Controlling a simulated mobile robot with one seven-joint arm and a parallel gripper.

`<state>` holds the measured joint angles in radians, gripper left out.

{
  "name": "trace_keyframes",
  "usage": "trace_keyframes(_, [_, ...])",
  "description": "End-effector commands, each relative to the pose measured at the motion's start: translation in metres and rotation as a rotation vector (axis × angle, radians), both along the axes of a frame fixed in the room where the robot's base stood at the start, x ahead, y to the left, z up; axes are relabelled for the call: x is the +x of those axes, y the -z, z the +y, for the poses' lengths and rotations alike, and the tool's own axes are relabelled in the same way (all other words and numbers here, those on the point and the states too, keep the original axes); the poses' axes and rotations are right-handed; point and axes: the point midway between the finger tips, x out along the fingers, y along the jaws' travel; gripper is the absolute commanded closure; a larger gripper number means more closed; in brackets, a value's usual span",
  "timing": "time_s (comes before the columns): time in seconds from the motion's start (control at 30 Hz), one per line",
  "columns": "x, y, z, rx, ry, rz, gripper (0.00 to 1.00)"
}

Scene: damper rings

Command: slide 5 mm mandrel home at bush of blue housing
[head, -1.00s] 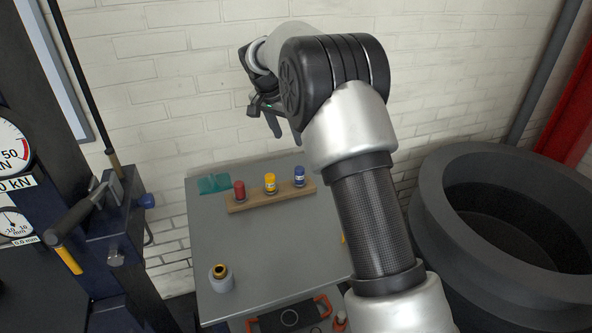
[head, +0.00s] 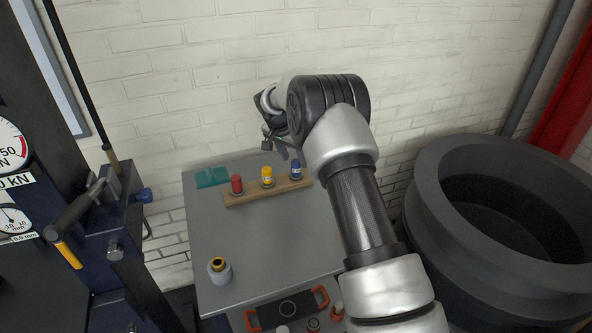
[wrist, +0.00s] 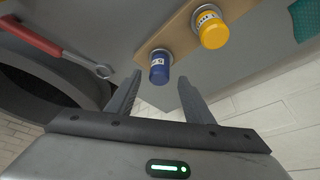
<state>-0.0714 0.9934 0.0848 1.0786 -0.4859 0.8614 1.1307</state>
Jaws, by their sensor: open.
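Three capped mandrels, red (head: 236,184), yellow (head: 267,176) and blue (head: 296,170), stand in a wooden rack (head: 245,199) at the back of the grey table. The blue one (wrist: 158,68) and the yellow one (wrist: 212,30) show labels in the wrist view, but I cannot read the sizes surely. My gripper (head: 277,148) is open and empty, just above and behind the blue mandrel. In the wrist view the blue mandrel lies beyond and between the fingertips (wrist: 160,90), apart from them. A pale grey housing (head: 220,275) with a brass-coloured bush (head: 218,263) stands at the table's front left; I see no clearly blue housing.
A teal cloth (head: 212,177) lies left of the rack. A red-handled wrench (wrist: 40,38) shows in the wrist view. An orange-handled case (head: 290,308) and small parts sit below the table's front edge. A dark press stands left, a large dark drum (head: 440,200) right. The table's middle is clear.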

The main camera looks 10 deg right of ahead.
Motion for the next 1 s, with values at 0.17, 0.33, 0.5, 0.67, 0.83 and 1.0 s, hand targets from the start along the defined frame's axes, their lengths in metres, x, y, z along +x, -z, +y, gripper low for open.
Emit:
trace_keyframes(0.17, [0.005,0.024,-0.007,0.000,0.002,0.002,0.53])
trace_keyframes(0.33, [0.007,0.030,-0.008,0.000,0.000,0.000,0.53])
trace_keyframes(0.5, [0.007,0.030,-0.008,0.000,0.000,0.000,0.56])
trace_keyframes(0.67, [0.007,0.030,-0.008,-0.001,0.000,0.001,0.83])
trace_keyframes(0.83, [0.007,0.030,-0.008,-0.001,0.000,0.001,1.00])
trace_keyframes(1.0, [0.008,0.028,-0.008,-0.001,0.001,-0.003,1.00])
